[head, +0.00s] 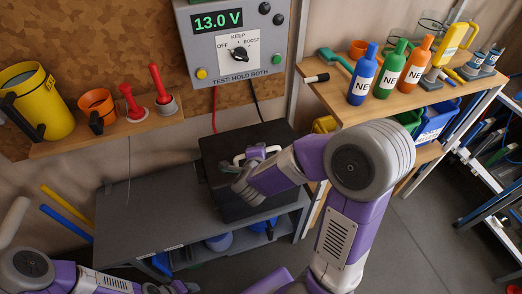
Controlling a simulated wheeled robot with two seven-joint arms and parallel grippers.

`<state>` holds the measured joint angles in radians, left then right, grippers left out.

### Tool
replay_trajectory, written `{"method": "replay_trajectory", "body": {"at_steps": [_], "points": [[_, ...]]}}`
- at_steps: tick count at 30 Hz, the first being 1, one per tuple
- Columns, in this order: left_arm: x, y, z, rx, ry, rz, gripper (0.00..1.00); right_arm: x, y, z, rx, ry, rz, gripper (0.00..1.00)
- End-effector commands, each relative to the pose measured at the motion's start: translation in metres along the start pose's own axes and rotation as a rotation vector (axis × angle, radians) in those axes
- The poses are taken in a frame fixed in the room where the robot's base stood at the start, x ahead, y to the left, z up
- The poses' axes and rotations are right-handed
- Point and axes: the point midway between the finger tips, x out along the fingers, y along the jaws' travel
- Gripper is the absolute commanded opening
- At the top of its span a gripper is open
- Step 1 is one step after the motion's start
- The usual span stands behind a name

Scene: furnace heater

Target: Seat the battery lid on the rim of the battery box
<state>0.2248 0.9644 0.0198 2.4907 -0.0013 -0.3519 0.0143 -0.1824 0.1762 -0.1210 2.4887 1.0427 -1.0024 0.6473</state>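The black battery box (236,206) stands at the right end of the dark grey bench, below the meter panel. The black battery lid (219,146) shows at its top, with a pale handle (274,149). My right gripper (254,155) reaches in from the right and is at the handle, with a fingertip overlapping it. My wrist hides much of the lid and box, so I cannot tell whether the fingers are closed or whether the lid sits flush on the rim. My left gripper (181,288) is low at the bottom edge, partly cut off, away from the box.
The grey bench (140,220) is clear left of the box. A meter panel (236,45) reading 13.0 V hangs above, with red and black leads running down behind the box. A left shelf holds a yellow bucket (45,104); a right shelf holds several bottles (392,70).

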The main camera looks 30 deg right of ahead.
Motion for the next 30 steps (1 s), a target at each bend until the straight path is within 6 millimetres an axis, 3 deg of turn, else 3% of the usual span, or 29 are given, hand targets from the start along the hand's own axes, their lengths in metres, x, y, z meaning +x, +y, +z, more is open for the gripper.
{"method": "replay_trajectory", "body": {"at_steps": [20,21,24,27,30], "points": [[0.0002,-0.0001,0.0,0.0,0.0,0.0,0.52,0.0041,0.008,0.0018,-0.002,-0.001,0.003,0.0],[0.0002,-0.0001,0.0,0.0,0.0,0.0,0.52,0.004,0.008,0.0018,-0.002,-0.002,0.003,0.24],[0.0002,-0.0001,0.0,0.0,0.0,0.0,0.52,0.004,0.0078,0.0018,-0.002,-0.002,0.002,0.39],[0.0003,-0.0001,0.0,0.0,0.0,0.0,0.52,0.004,0.0079,0.0018,-0.002,-0.002,0.003,0.51],[0.0003,-0.0001,0.0,0.0,0.0,0.0,0.52,0.004,0.0081,0.0018,-0.002,-0.002,0.003,0.51]]}}
